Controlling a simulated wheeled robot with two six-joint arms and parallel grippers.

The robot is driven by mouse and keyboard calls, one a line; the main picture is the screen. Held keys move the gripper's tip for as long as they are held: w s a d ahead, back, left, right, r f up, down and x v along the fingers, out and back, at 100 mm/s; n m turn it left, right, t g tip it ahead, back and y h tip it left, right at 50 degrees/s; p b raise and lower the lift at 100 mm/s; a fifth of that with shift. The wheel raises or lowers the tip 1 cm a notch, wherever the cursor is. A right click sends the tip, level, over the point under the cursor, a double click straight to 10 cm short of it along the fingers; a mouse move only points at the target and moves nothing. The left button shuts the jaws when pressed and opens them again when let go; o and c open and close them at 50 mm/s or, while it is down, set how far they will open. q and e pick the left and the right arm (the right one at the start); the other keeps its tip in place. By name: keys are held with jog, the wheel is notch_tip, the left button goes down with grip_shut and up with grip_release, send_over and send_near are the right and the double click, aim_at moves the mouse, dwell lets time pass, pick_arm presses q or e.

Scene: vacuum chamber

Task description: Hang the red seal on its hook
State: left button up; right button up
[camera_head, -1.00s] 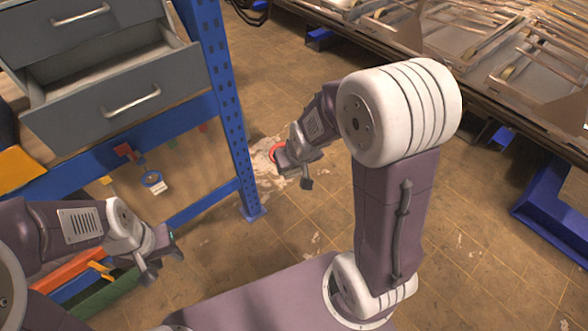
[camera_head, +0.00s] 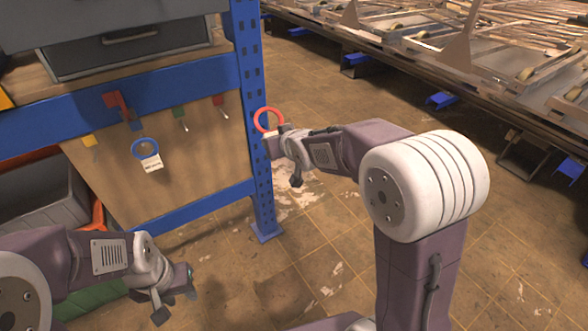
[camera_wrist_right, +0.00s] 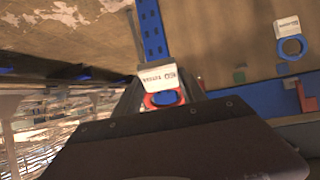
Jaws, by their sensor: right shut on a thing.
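The red seal (camera_head: 268,120) is a red ring, upright, at the tip of my right gripper (camera_head: 276,143), which is shut on it. In the head view it overlaps the blue post. In the right wrist view its white tag (camera_wrist_right: 158,77) and part of the red ring (camera_wrist_right: 150,100) show between the fingers. Several small coloured hooks are on the wooden panel: yellow (camera_head: 89,140), green (camera_head: 179,112) and red (camera_head: 217,99). The red hook is left of the seal, apart from it. My left gripper (camera_head: 175,297) is open and empty, low at left.
A blue ring with a white tag (camera_head: 146,149) hangs on the panel, below a larger red piece (camera_head: 117,103). The blue post (camera_head: 250,100) stands close by the right gripper. Drawers (camera_head: 130,45) are above. A long metal rack (camera_head: 440,60) is behind; floor between is free.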

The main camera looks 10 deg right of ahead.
jog(key=w+a+f+n+t+y+b, duration=0.2)
jog(key=a+f+b, duration=0.5)
jog(key=b, duration=1.5)
jog(key=w+a+t+y, duration=0.1)
jog(key=w+t, duration=0.1)
jog(key=t, duration=0.1)
jog(key=shift+w+a+f+y, duration=0.15)
jog(key=shift+w+f+y, duration=0.25)
jog(key=f+p+x, duration=0.1)
jog(key=p+x, duration=0.3)
jog(key=x, duration=0.5)
jog(key=shift+w+f, duration=0.2)
jog(key=shift+w, duration=0.15)
jog(key=o, duration=1.4)
